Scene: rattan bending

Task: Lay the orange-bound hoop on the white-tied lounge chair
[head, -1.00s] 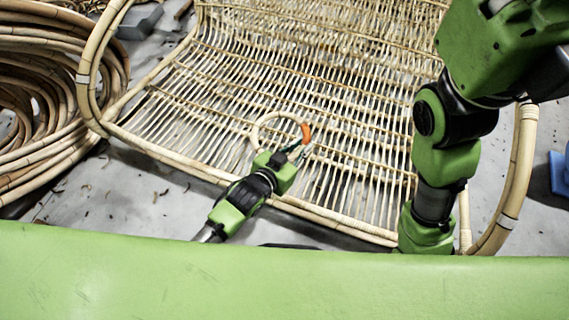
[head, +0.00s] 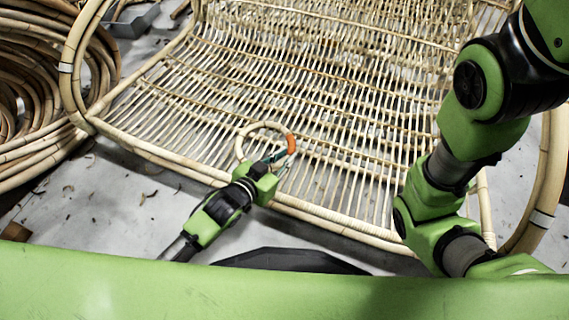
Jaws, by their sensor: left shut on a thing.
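The orange-bound hoop is a small pale rattan ring (head: 262,125) with an orange binding on its right side. It shows over the slatted seat of the rattan lounge chair (head: 330,95); I cannot tell whether it touches the slats. White ties (head: 66,68) show on the chair's curved arm at the left and on the curved arm at the right. My left gripper (head: 272,163) is over the chair's front rail, shut on the near side of the hoop; its fingers are small and partly hidden. My right arm reaches down at the right, but its gripper is out of view.
Coiled rattan poles (head: 35,100) lie on the floor at the left. A grey block (head: 135,20) stands behind them. The chair's front rail (head: 330,213) runs below my left gripper. Grey floor with scraps lies in front of it.

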